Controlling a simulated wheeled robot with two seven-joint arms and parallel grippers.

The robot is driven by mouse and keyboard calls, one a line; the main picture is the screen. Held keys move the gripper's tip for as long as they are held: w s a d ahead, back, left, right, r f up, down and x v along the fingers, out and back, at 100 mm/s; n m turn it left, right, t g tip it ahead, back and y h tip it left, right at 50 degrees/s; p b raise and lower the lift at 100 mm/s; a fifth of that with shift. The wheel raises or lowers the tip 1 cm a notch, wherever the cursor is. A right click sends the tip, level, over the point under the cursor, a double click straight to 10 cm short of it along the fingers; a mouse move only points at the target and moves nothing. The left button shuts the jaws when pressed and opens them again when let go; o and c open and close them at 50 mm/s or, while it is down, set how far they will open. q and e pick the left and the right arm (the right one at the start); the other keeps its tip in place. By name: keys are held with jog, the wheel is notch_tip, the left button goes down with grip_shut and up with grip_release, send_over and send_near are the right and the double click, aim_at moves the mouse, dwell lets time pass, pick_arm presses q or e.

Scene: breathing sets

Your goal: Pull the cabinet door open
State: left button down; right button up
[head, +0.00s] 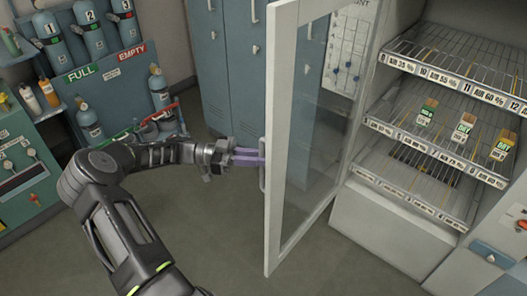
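The cabinet door (271,226) is a white frame with a glass pane (305,120). It stands swung out from the shelved cabinet (372,220), well open. A pale upright handle (262,176) is on the door's outer face near its free edge. My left gripper (257,157) reaches in from the left, its purple fingers at the handle. The fingers lie close together, and their tips meet the handle area. I cannot tell whether they are closed around it. My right gripper is not in view.
Wire shelves (455,65) in the cabinet hold several small boxes (465,127). Blue lockers (226,70) stand behind the door. Floor (235,235) is clear below the door.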

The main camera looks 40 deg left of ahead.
pick_arm(q)
jog(key=shift+w+d+r, duration=0.1)
jog(key=shift+w+r, duration=0.05)
jog(key=shift+r, duration=0.05)
jog(key=c, duration=1.4)
grip_release()
jog(key=shift+w+f, duration=0.1)
jog(key=shift+f, duration=0.05)
jog(key=shift+r, duration=0.35)
notch_tip(320, 180, up, 9)
jog(key=shift+r+b, duration=0.2)
jog(key=shift+b, duration=0.35)
